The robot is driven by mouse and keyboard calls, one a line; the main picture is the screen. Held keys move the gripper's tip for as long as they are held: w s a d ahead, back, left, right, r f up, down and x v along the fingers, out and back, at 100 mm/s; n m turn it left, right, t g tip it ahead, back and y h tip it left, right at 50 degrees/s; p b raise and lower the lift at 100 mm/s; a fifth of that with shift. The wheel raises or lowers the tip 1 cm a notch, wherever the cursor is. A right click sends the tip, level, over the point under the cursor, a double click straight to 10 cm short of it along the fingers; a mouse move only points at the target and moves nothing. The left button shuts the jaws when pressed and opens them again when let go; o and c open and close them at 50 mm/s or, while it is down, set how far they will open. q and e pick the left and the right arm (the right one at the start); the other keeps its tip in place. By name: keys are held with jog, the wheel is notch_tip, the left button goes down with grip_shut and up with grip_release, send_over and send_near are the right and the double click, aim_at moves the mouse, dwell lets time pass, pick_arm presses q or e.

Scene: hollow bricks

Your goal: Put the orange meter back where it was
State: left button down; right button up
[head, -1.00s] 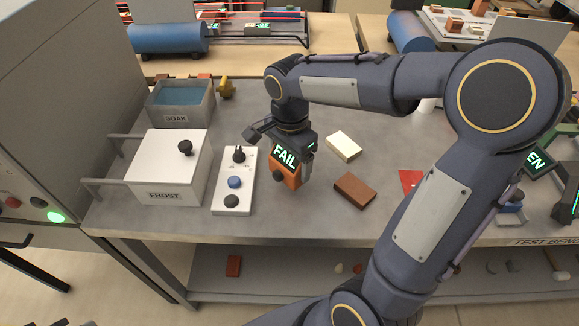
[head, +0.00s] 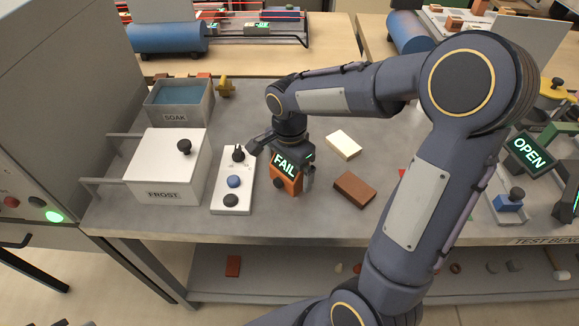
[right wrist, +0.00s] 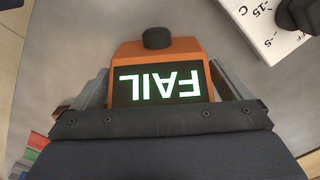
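The orange meter (head: 288,186) has a lit green FAIL display and a black knob, and it is upright over the bench top, right of the white switch box. My right gripper (head: 296,172) comes down over it from above, one finger on each side. In the right wrist view the fingers lie close along both sides of the orange meter (right wrist: 158,52), and the gripper (right wrist: 158,80) looks shut on it. I cannot tell whether the meter's base touches the bench. My left gripper is not in view.
The switch box (head: 233,180) stands close left of the meter. Further left are the FROST box (head: 165,166) and the SOAK tank (head: 178,103). A cream brick (head: 343,145) and a brown brick (head: 354,189) lie to the right. The bench front (head: 290,226) is clear.

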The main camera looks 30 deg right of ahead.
jog(key=shift+r, duration=0.1)
notch_tip(320, 180, up, 11)
jog(key=shift+r+p, duration=0.1)
jog(key=shift+p, duration=0.5)
jog(key=shift+r, duration=0.3)
jog(key=shift+s+r, duration=0.2)
jog(key=shift+s, duration=0.05)
jog(key=s+a+f+n+t+y, duration=0.2)
jog(key=s+n, duration=0.4)
jog(key=s, duration=0.2)
jog(key=s+a+f+n+t+y, duration=0.1)
jog(key=s+a+f+n+t, duration=0.1)
jog(key=s+n, duration=0.5)
jog(key=shift+s+a+f+n+t+y, duration=0.2)
jog(key=shift+s+n+t+y, duration=0.15)
jog(key=shift+s+t, duration=0.45)
